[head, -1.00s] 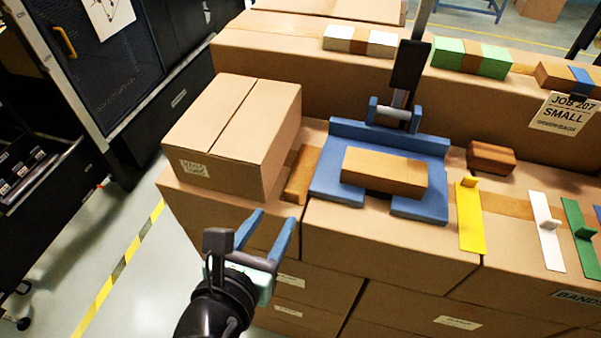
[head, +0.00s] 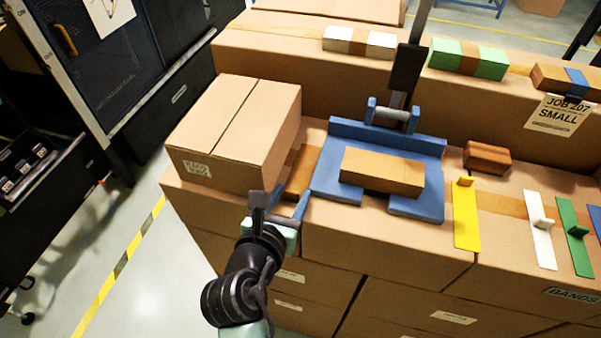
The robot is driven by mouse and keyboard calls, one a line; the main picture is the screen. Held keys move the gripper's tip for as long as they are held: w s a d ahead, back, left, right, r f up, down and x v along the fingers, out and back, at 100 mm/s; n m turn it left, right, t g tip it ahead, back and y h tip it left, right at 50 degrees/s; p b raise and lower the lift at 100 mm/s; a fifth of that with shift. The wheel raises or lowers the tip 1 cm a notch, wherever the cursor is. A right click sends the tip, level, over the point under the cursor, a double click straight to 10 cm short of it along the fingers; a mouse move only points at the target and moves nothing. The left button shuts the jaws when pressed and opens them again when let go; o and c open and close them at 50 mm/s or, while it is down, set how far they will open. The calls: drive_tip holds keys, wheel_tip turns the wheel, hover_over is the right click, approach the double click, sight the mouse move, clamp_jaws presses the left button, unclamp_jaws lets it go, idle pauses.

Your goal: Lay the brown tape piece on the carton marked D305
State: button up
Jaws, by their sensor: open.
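My gripper (head: 289,200) has blue fingers and is open, at the front edge of the carton stack, left of the blue fixture (head: 345,130). Its fingers partly overlap in this view and I see nothing between them. A small brown carton (head: 382,170) lies in the fixture. A larger closed carton (head: 240,125) stands to its left, with a label too small to read. I cannot make out the mark D305. Tabbed strips lie at the right: yellow (head: 467,220), white (head: 539,235) and green (head: 574,240). I cannot identify a separate brown tape piece.
A striped brown block (head: 487,157) sits right of the fixture. Banded bundles, white (head: 359,42) and green (head: 470,59), lie on the raised carton behind, near a JOB 207 SMALL sign (head: 556,113). A dark lever rises behind the fixture. Open floor is at the left.

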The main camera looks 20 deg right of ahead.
clamp_jaws()
wheel_tip(320, 180, up, 18)
idle(0.7)
